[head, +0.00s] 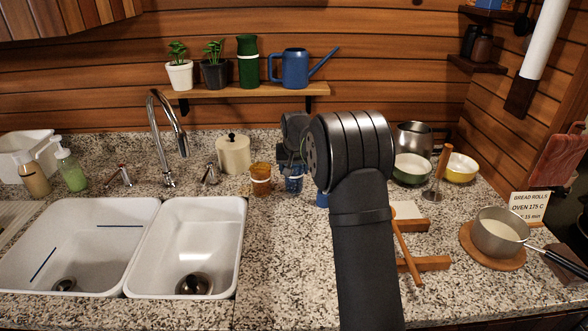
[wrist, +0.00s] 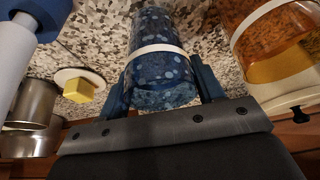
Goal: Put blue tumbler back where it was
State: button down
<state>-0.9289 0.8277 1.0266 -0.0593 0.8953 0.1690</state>
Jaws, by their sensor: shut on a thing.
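The blue tumbler (head: 294,184) is translucent and speckled, with a white band. It stands at the back of the counter, just right of the amber tumbler (head: 260,178). In the wrist view the blue tumbler (wrist: 160,72) sits between the two fingers of my gripper (wrist: 160,92), which is shut on it. My gripper (head: 291,158) reaches it from above and behind my wrist in the head view. The amber tumbler (wrist: 275,40) is close beside it, apart from the fingers. I cannot tell whether the blue tumbler's base touches the counter.
A white lidded jar (head: 233,155) stands left of the amber tumbler, near the sink (head: 190,240). A shelf (head: 240,91) with plants and a watering can hangs above. Bowls (head: 411,168) and a metal pitcher (head: 413,138) are right. A yellow block (wrist: 79,91) shows in the wrist view.

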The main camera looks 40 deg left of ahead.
jog(key=shift+f, duration=0.15)
jog(key=shift+c, duration=1.9)
grip_release()
jog(key=v, duration=1.2)
jog(key=x, duration=1.1)
jog(key=shift+w+a+f, duration=0.1)
jog(key=shift+f, duration=0.15)
jog(key=shift+w+a+r, duration=0.1)
jog(key=shift+r, duration=1.7)
